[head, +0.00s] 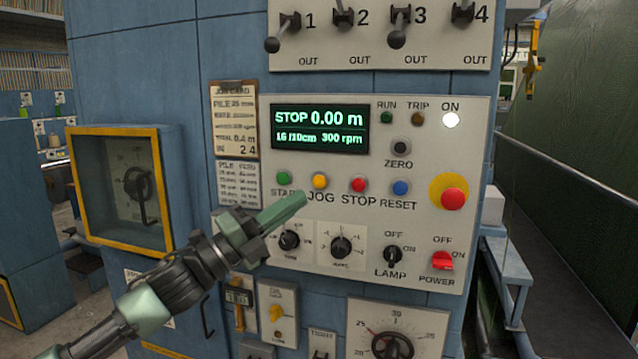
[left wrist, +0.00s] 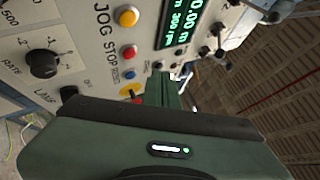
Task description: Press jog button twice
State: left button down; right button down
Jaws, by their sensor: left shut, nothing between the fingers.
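The yellow jog button (head: 320,181) sits above the JOG label on the light control panel (head: 415,222), between the green start button (head: 284,178) and the red stop button (head: 359,185). It also shows in the left wrist view (left wrist: 128,17), uncovered. My left gripper (head: 303,197) is shut and empty. Its green fingertips show just below and left of the jog button in the head view; whether they touch the panel cannot be told. The display (head: 320,129) reads STOP, 0.00 m, 300 rpm. My right gripper is out of view.
Nearby are a blue reset button (head: 400,188), a large red button on yellow (head: 453,197), a red power switch (head: 442,260) and two black knobs. A yellow-framed box (head: 118,188) juts out at the left. Levers (head: 398,40) stick out above.

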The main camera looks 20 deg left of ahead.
aim_at(320, 181)
pick_arm(q)
jog(key=shift+w+d+p, duration=0.2)
jog(key=shift+w+p, duration=1.15)
jog(key=shift+w, duration=2.95)
jog(key=shift+w, duration=0.1)
jog(key=shift+w, duration=0.35)
jog(key=shift+w, duration=0.5)
jog(key=shift+s, duration=0.9)
